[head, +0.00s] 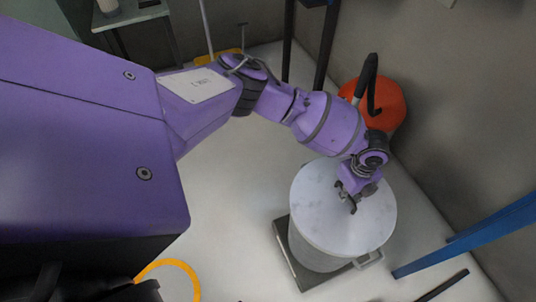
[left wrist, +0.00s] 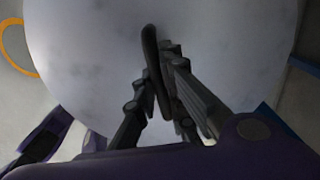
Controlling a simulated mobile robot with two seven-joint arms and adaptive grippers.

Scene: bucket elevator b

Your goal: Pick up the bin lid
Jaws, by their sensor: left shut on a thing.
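The bin lid (head: 327,215) is a round, pale grey disc on top of a grey bin (head: 315,255) at the right of the head view. In the left wrist view the lid (left wrist: 80,60) fills most of the picture. A dark, thin handle (left wrist: 150,45) stands at the lid's middle. My left gripper (head: 352,204) is over the lid's centre and shut on this handle; its fingers (left wrist: 158,90) are on both sides of it. The lid looks level on the bin, though I cannot tell whether there is a small gap. My right gripper is not in view.
The bin stands on a dark square base (head: 285,245). A red-orange round object (head: 390,103) is behind it by the wall. Blue beams (head: 480,232) stand at the right. A yellow ring (head: 180,268) lies on the floor at lower left. The floor left of the bin is clear.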

